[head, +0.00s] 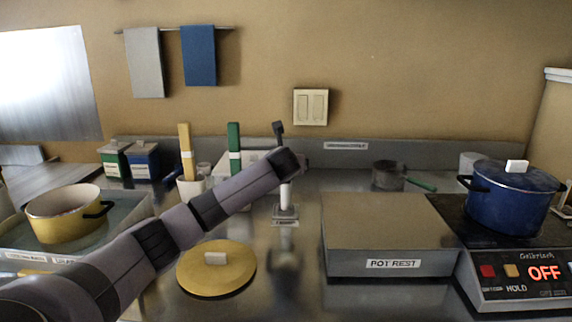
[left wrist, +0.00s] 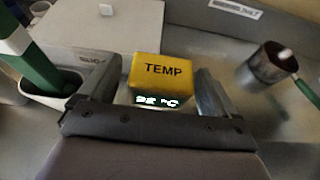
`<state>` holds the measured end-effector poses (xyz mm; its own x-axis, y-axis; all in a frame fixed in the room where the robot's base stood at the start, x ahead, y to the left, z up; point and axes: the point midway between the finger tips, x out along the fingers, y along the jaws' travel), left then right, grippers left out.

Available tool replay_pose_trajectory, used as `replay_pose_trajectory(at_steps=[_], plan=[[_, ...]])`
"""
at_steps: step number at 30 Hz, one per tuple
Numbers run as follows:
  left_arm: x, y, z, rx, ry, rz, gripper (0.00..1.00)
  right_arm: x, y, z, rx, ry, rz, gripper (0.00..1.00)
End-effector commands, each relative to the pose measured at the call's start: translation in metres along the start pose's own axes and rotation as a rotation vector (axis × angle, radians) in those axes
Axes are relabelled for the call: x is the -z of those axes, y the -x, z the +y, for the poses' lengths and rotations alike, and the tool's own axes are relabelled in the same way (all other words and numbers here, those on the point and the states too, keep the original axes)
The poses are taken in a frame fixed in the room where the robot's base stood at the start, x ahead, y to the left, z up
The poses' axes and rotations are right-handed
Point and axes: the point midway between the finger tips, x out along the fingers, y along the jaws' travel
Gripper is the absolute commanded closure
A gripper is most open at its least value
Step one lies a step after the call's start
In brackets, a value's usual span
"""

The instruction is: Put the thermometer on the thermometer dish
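The thermometer (left wrist: 158,80) has a yellow block head marked TEMP with a lit display. It sits between the fingers of my left gripper (left wrist: 160,88) in the left wrist view. A narrow gap shows between the head and each finger, so the gripper looks open around it. In the head view, my left gripper (head: 292,162) is near the back of the counter and hides the yellow head. A white upright stem below it stands at a small metal stand (head: 285,214). I cannot make out a thermometer dish for certain. My right gripper is out of view.
A pot rest (head: 388,226) stands right of the stand, with a small saucepan (head: 388,175) behind it. A blue pot (head: 508,204) is on the hob. A yellow lid (head: 216,270) lies under my arm. Utensil holders (head: 191,190) stand close on the left; a yellow pot (head: 62,215) is far left.

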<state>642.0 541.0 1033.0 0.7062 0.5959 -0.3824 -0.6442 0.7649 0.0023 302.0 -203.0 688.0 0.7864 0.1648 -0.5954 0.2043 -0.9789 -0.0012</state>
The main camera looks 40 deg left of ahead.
Motion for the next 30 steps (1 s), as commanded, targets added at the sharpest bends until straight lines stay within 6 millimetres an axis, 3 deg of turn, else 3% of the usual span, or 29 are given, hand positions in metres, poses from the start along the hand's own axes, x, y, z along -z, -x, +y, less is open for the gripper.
replay_pose_trajectory(at_steps=[8,13,30], plan=[[-0.002,0.001,0.000,0.000,0.001,-0.001,0.09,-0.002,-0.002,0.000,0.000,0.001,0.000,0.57],[-0.002,0.012,0.000,0.001,-0.001,-0.001,0.09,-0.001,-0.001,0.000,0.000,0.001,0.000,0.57],[-0.003,0.091,0.000,0.002,-0.001,-0.002,0.09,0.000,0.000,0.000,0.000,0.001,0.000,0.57]])
